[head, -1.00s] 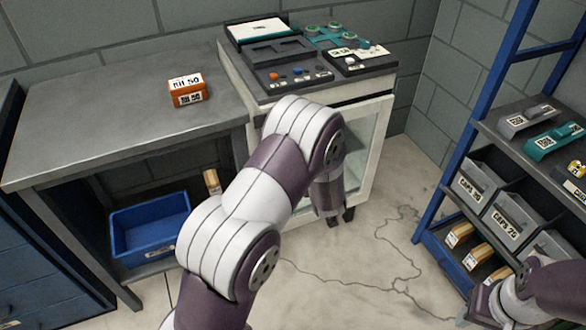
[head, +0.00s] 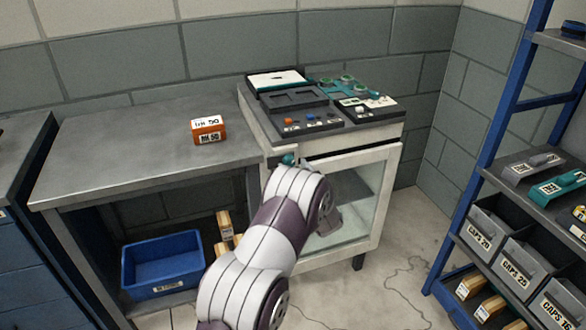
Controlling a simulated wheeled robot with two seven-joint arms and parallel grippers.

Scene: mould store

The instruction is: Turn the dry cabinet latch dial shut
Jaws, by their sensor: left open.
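The dry cabinet (head: 390,190) is a white cabinet with a glass front door (head: 360,190), standing right of the workbench. A small teal knob, which looks like the latch dial (head: 288,159), shows at the upper left of its front, just above my left arm. My arm hides what lies below it, and I cannot read the dial's angle. My right gripper is out of view.
Control panels and trays (head: 310,115) lie on the cabinet's top. An orange box (head: 209,130) sits on the grey workbench (head: 110,150), with a blue bin (head: 165,285) below. A blue-framed shelf (head: 500,120) with grey bins stands at right. Floor between is clear.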

